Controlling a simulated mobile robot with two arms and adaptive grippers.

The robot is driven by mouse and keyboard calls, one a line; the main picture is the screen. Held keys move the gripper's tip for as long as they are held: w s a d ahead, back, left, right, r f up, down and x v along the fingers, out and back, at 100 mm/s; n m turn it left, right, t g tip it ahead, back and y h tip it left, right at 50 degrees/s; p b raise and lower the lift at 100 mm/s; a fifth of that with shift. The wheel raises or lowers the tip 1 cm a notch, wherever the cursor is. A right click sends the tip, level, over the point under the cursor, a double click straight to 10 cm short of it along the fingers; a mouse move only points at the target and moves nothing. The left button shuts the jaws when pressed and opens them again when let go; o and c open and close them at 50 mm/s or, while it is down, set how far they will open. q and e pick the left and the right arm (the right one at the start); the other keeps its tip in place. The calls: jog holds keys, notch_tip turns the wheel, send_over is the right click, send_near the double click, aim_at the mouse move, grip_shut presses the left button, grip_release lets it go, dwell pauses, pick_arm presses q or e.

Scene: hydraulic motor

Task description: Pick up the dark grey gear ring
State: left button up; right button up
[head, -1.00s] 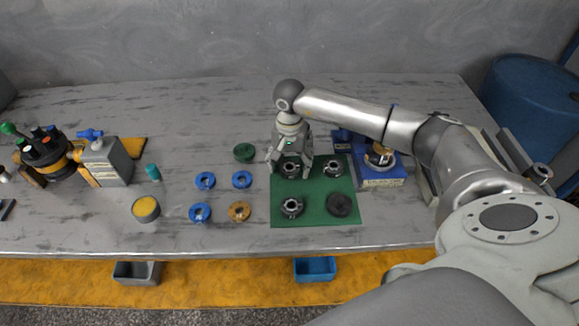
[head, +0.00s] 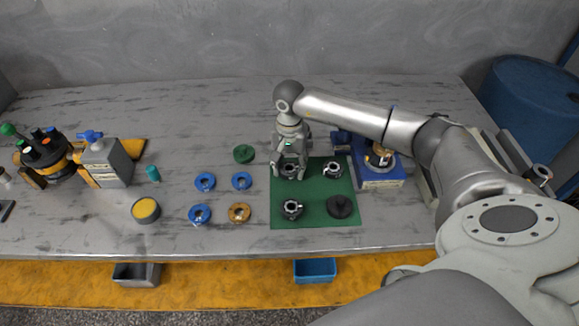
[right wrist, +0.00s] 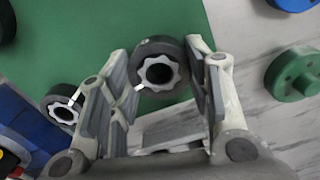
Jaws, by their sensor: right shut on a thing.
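My right gripper (head: 291,172) points down over the back left of the green mat (head: 314,221). It is shut on a dark grey gear ring (head: 290,171), which appears to be still at the mat. In the right wrist view this ring (right wrist: 157,73) sits between the two fingers (right wrist: 158,62), its toothed, light metal centre facing the camera. Two similar rings lie on the mat, one at the back right (head: 332,169) and one at the front left (head: 292,209). A darker ring (head: 340,206) lies at the front right. My left gripper is out of view.
Several blue rings (head: 204,181), an orange ring (head: 239,212) and a green ring (head: 243,153) lie left of the mat. A blue-based fixture (head: 382,178) stands right of it. A pump-like assembly (head: 105,162) stands far left. The table's middle back is clear.

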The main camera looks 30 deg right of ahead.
notch_tip(320, 180, up, 3)
jog(key=shift+w+f, duration=0.1)
jog(key=s+d+r+b, duration=0.3)
jog(key=s+r+b, duration=0.1)
jog(key=s+r, duration=0.6)
jog(key=s, duration=0.3)
jog(key=shift+s+d, duration=0.25)
jog(key=shift+s, duration=0.15)
jog(key=shift+r, duration=0.1)
jog(key=shift+r+p, duration=0.5)
jog(key=shift+r, duration=0.25)
jog(key=shift+a, duration=0.1)
